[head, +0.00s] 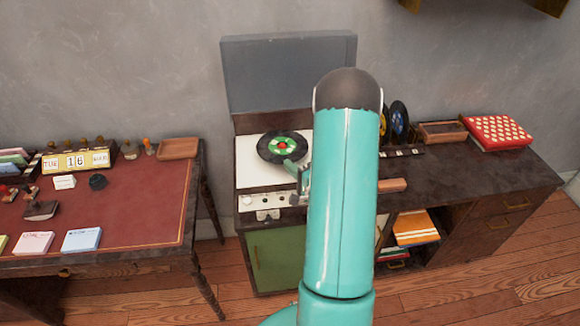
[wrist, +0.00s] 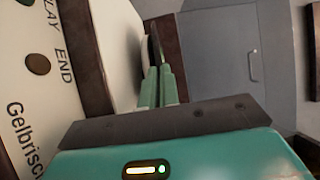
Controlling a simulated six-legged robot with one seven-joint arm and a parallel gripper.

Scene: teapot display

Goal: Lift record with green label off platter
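The black record with the green label and red centre (head: 270,151) is over the white deck of the record player (head: 248,174) in the head view. My gripper (head: 290,166) reaches it from the front right, with green fingertips at its near edge. In the wrist view the record (wrist: 154,46) shows nearly edge-on as a thin dark strip at the tips of my gripper (wrist: 158,75). The fingers are close together and look shut on its rim. The platter is hidden under the record. I cannot tell whether the record touches it.
The player's grey lid (head: 285,70) stands open behind. Knobs (head: 268,202) line the player's front. Upright records (head: 399,115), a wooden tray (head: 443,131) and a red patterned box (head: 497,132) stand to the right. A red-topped desk (head: 130,205) is at left. My arm hides the player's right side.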

